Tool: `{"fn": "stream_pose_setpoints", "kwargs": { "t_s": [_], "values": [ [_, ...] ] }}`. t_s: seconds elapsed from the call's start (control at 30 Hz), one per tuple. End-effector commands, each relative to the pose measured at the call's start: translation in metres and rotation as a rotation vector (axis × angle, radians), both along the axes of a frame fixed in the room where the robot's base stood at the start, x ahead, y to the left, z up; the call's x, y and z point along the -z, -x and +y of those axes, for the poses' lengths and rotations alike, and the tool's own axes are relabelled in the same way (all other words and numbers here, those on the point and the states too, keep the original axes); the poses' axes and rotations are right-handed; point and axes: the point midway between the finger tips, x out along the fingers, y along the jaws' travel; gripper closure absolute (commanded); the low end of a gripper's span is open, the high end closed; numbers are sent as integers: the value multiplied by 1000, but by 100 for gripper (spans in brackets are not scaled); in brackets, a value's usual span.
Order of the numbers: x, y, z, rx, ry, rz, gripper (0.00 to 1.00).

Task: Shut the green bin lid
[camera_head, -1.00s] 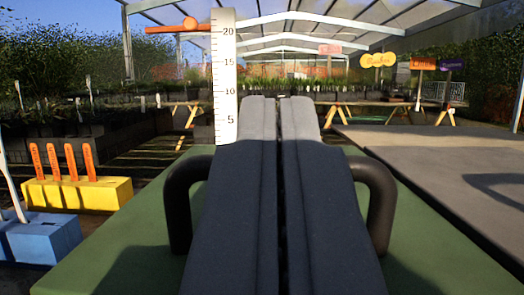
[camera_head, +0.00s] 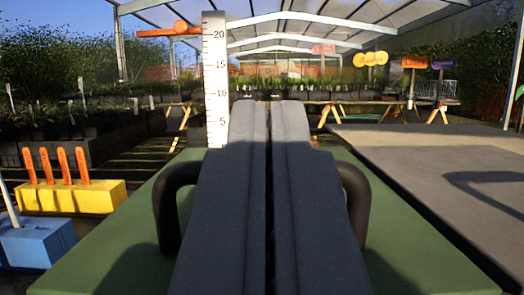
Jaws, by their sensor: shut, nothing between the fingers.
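A flat green lid (camera_head: 118,262) fills the lower part of the view, below and around my gripper. A black handle (camera_head: 167,215) rises from it, its left post and right post (camera_head: 356,205) showing on either side of my fingers. The middle of the handle is hidden behind my gripper. My gripper (camera_head: 269,104) is shut with nothing in it, its two dark fingers side by side and pointing forward over the lid. I cannot tell whether the fingers touch the handle. The bin under the lid is hidden.
A white ruler post (camera_head: 215,85) stands upright just beyond the lid. A yellow block (camera_head: 75,197) with orange tags and a blue block (camera_head: 38,242) are at the left. A grey flat surface (camera_head: 430,160) lies at the right. Plant benches stand behind.

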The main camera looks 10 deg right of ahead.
Motion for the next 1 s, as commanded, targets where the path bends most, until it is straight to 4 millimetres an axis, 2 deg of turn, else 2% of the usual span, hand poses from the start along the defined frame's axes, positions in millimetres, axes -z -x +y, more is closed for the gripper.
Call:
{"fn": "stream_pose_setpoints", "kwargs": {
  "t_s": [0.03, 0.13, 0.3, 0.7, 1.0],
  "values": [
    [-14, 2, 1, -2, 2, -7, 100],
    [-35, 6, 3, -3, 4, -12, 100],
    [-14, 28, 8, -4, 2, -3, 100],
    [15, 77, 18, -4, 4, -8, 100],
    [21, 89, 22, -5, 5, -12, 100]
  ]
}}
